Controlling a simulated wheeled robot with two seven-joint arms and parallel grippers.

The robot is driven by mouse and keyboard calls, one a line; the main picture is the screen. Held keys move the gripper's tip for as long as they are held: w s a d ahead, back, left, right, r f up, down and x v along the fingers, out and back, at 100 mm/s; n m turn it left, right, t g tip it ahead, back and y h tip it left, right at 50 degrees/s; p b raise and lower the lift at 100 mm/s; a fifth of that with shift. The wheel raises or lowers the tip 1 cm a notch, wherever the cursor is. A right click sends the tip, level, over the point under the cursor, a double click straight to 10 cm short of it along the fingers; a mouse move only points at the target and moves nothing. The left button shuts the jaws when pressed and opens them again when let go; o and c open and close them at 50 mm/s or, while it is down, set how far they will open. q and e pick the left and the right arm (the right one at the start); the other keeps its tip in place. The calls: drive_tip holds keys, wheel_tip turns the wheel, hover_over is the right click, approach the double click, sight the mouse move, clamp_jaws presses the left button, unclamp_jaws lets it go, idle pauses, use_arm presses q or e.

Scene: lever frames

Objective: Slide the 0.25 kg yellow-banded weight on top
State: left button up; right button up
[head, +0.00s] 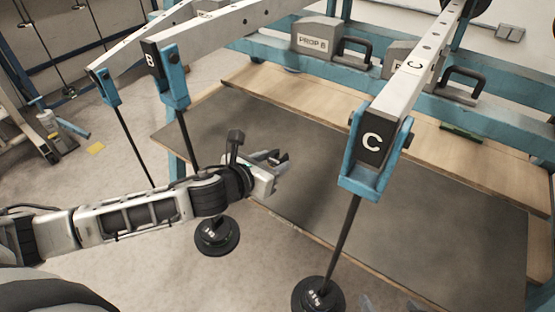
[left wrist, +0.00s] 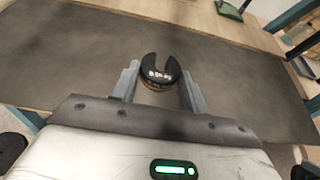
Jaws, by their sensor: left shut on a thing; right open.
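The slotted black weight (left wrist: 160,72) with a yellow band at its lower edge is between the fingers of my left gripper (left wrist: 158,88) in the left wrist view. Its slot opens away from the palm, and its label is too small to read surely. In the head view my left gripper (head: 275,165) is above the dark mat, between lever B's rod and lever C's rod; the weight is hardly visible there. Black weights (head: 216,236) sit low on lever B's rod. Other black weights (head: 318,295) sit on lever C's rod. My right gripper (head: 385,304) barely shows at the bottom edge, open.
Lever C (head: 372,150) ends in a blue clevis right of my left gripper; lever B (head: 168,75) is left of it. A dark mat (head: 420,215) covers the bench. Grey blocks, one marked PROP 6 (head: 315,40), stand on the blue rail behind.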

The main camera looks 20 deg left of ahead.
drive_tip(key=shift+r+p, duration=1.4)
drive_tip(key=shift+r, duration=0.25)
